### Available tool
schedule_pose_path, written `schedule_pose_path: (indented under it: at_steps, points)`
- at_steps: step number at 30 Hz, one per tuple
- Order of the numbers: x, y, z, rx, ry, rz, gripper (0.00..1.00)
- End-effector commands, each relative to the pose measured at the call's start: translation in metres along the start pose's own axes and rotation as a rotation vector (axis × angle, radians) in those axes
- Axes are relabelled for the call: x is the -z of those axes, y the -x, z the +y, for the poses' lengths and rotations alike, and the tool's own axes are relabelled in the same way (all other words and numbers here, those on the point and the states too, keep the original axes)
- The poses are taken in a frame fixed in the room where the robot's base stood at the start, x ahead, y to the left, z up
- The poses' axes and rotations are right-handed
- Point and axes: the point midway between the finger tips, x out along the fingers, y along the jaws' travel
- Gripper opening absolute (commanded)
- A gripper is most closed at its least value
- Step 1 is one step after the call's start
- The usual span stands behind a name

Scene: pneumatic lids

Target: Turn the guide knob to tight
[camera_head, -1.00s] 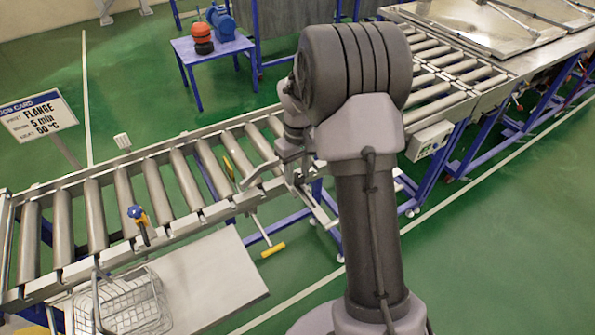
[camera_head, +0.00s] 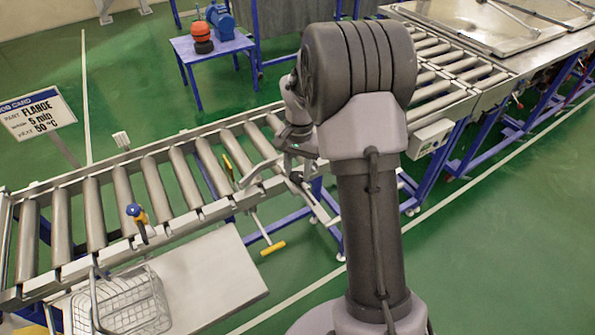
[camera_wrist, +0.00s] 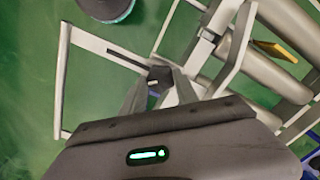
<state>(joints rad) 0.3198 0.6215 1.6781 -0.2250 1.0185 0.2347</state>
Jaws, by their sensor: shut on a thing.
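The guide knob (camera_wrist: 158,78) is a small dark lobed knob with a pale centre in the wrist view. It sits at the end of a slotted flat grey bracket (camera_wrist: 110,50). My gripper (camera_wrist: 160,84) is shut on the knob, one finger on each side. In the head view my wrist (camera_head: 297,140) is beside the near rail of the roller conveyor, and my own arm hides much of this area. The knob cannot be made out there. Any tight marking is not readable.
The roller conveyor (camera_head: 165,172) runs across the view, with a blue-and-yellow clamp (camera_head: 138,218) on its near rail. A yellow-handled lever (camera_head: 271,248) hangs below the rail. A wire basket (camera_head: 130,305) stands on a pale shelf (camera_head: 215,275). A job card sign (camera_head: 38,113) stands at left.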

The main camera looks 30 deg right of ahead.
Motion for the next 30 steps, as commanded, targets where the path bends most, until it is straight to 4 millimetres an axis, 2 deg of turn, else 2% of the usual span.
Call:
schedule_pose_path:
  at_steps: [15, 30]
  points:
    - [0.0004, -0.0004, 0.0001, 0.010, -0.402, 0.001, 0.00]
    - [0.0001, 0.0001, 0.0002, 0.013, -0.542, 0.001, 0.00]
